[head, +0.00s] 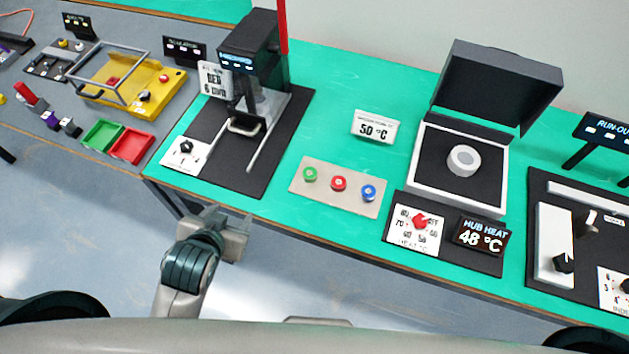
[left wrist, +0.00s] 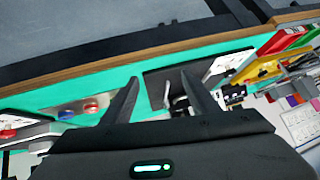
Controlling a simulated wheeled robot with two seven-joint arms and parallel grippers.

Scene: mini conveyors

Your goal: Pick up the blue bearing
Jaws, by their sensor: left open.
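The blue bearing (head: 369,192) sits at the right end of a beige plate (head: 333,199) on the green table. A red bearing (head: 339,183) is in the plate's middle and a green bearing (head: 310,174) at its left end. In the left wrist view, the blue bearing (left wrist: 66,115) and the red one (left wrist: 91,107) show left of the fingers. My left gripper (head: 222,214) is open and empty, off the table's front edge, left of the plate and apart from it. Its spread fingers also show in the left wrist view (left wrist: 160,92). My right gripper is out of view.
A black press (head: 252,65) stands on a dark mat left of the plate. An open hub heater (head: 460,185) with a raised lid (head: 495,85) stands to the right. A 50 °C sign (head: 375,127) stands behind the plate. Red and green trays (head: 131,147) lie far left.

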